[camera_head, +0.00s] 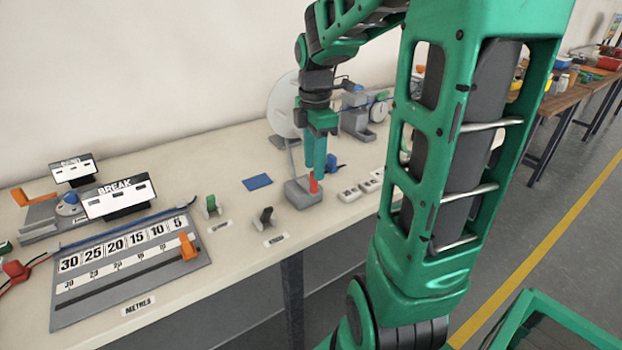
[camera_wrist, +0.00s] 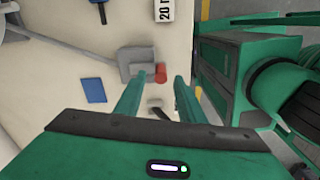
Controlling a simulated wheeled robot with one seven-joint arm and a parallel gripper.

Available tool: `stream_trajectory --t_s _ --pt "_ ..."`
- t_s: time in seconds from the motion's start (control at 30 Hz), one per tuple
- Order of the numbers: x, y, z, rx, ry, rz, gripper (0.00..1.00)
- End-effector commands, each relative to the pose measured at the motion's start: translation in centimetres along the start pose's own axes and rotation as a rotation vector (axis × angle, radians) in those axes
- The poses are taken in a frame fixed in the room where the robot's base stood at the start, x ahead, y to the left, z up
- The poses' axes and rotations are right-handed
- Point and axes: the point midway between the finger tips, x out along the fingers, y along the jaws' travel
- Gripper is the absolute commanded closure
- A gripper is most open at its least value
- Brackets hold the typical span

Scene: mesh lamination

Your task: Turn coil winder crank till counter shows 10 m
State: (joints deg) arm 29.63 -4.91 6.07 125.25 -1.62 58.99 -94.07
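The red handle (camera_head: 313,185) stands up from a grey block-like base (camera_head: 297,196) on the bench, apparently the crank part of the winder. A large white disc (camera_head: 283,108) stands behind it. My gripper (camera_head: 315,168) points down just above the red handle. In the wrist view the gripper (camera_wrist: 161,76) is open, its two green fingers apart, with the red handle (camera_wrist: 160,73) showing between the tips, nearer the left finger; contact cannot be told. A round dial (camera_head: 379,109) on a grey device stands behind right; its reading is too small to tell.
A blue pad (camera_head: 257,181) lies left of the base. Small white labelled blocks (camera_head: 350,194) lie to its right. Green (camera_head: 212,205) and black (camera_head: 267,216) clips stand near the front edge. A metre-scale board (camera_head: 130,265) with an orange slider (camera_head: 188,246) is at left.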

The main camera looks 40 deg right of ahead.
Motion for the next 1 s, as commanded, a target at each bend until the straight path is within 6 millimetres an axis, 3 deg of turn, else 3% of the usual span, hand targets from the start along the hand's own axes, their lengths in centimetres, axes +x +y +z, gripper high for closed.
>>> stream_trajectory --t_s 0.1,0.3,0.7,0.87,1.0 --pt "2.0 -0.1 0.0 0.0 0.0 -0.004 0.64" --pt "4.2 -0.1 0.0 0.002 0.0 -0.002 0.64" --pt "4.8 0.0 0.0 0.002 -0.001 0.001 0.64" --pt "4.8 0.0 0.0 0.002 -0.001 0.001 1.0" --pt "4.8 0.1 0.0 0.002 -0.001 0.002 1.0"
